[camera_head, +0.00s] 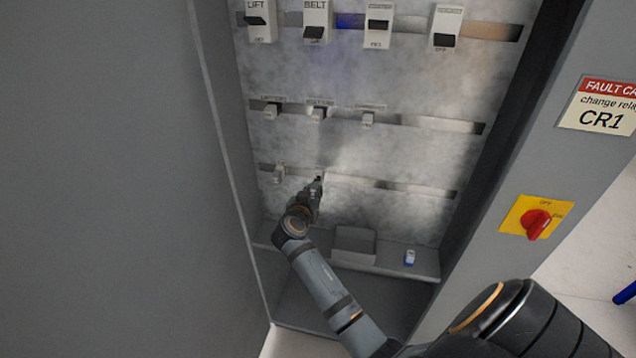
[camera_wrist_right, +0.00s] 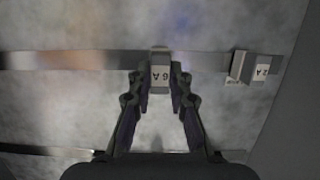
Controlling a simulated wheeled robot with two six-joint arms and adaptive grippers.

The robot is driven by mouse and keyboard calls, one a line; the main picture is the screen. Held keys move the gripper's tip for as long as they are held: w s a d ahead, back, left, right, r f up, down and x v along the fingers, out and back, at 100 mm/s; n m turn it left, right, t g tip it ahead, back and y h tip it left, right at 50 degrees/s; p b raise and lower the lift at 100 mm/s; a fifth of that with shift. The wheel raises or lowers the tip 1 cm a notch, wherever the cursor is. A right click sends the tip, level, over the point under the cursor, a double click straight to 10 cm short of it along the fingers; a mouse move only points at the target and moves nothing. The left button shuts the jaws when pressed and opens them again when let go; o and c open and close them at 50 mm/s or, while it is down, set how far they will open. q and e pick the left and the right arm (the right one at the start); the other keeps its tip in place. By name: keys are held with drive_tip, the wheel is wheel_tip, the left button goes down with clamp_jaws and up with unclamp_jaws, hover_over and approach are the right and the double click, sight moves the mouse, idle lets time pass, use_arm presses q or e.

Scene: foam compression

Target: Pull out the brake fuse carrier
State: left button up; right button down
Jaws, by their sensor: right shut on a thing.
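My right gripper (camera_head: 318,183) reaches up to the lowest rail of the cabinet. In the wrist view the right gripper (camera_wrist_right: 160,88) has its two fingers closed on the sides of a small pale fuse carrier marked 6A (camera_wrist_right: 160,74). That carrier is still at the rail, and my gripper mostly hides it in the head view. A second carrier marked 2A (camera_wrist_right: 262,69) sits on the same rail; in the head view it stands left of the gripper (camera_head: 279,174). I cannot read a brake label on either carrier. My left gripper is not in view.
Several carriers (camera_head: 319,113) sit on the middle rail, and large breakers (camera_head: 378,26) on the top rail. A shelf below holds a grey open box (camera_head: 354,244) and a small blue-white part (camera_head: 409,257). A red rotary switch (camera_head: 537,223) is on the right frame.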

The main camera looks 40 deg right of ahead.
sight(313, 194)
drive_tip(key=shift+s+a+b, duration=0.2)
drive_tip(key=shift+s+a, duration=0.6)
drive_tip(key=shift+a, duration=0.2)
drive_tip(key=shift+s+a+b, duration=0.2)
drive_tip(key=shift+s+a, duration=0.6)
drive_tip(key=shift+a, duration=0.15)
drive_tip(key=shift+d+f, duration=0.1)
drive_tip(key=shift+f, duration=0.15)
